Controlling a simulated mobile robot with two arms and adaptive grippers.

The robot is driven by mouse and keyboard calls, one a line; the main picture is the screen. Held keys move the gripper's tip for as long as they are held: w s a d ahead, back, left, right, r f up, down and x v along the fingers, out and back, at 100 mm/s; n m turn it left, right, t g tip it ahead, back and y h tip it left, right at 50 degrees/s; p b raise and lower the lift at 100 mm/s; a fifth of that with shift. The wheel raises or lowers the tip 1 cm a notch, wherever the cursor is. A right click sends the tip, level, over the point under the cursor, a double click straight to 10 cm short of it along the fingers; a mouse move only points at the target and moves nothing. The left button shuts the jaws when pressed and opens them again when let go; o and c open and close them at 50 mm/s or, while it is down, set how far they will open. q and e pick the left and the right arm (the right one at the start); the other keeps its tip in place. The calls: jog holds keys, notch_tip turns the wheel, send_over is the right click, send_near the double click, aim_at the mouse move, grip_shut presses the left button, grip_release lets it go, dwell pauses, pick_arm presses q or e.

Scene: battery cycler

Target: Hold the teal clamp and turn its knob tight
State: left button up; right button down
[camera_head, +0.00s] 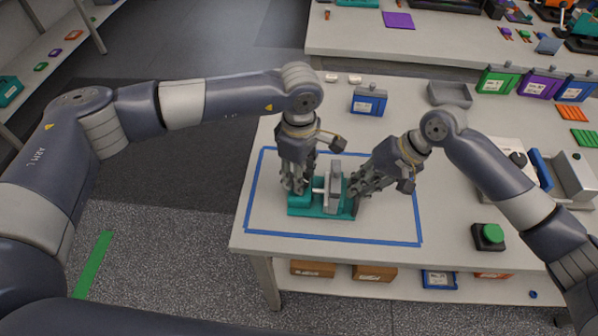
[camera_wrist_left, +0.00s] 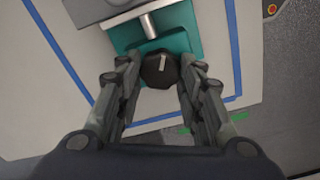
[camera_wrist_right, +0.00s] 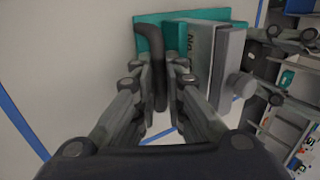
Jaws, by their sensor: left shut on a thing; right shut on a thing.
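The teal clamp (camera_head: 328,212) lies inside the blue tape outline, with a pale grey block (camera_head: 335,180) standing in its jaws. My left gripper (camera_head: 297,186) is at the clamp's left end. The left wrist view shows its fingers closed around the dark knob (camera_wrist_left: 160,70), which carries a pale mark; a metal screw (camera_wrist_left: 149,25) runs on from it. My right gripper (camera_head: 358,188) is at the right end. In the right wrist view its fingers are shut on a dark curved handle (camera_wrist_right: 153,60) rising from the teal base (camera_wrist_right: 175,18). The fingers partly hide knob and handle.
Blue tape (camera_head: 330,241) frames the work area on the pale table. A blue case (camera_head: 369,101) and a grey tray (camera_head: 450,94) stand behind. A green button box (camera_head: 490,236) and a grey machine (camera_head: 575,175) are on the right. The table's front left is clear.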

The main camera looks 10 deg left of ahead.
pick_arm(q)
jog(key=shift+s, duration=0.1)
dwell(0.4)
jog(key=o, duration=0.8)
notch_tip(320, 180, up, 12)
pick_arm(e)
jog(key=c, duration=1.6)
grip_release()
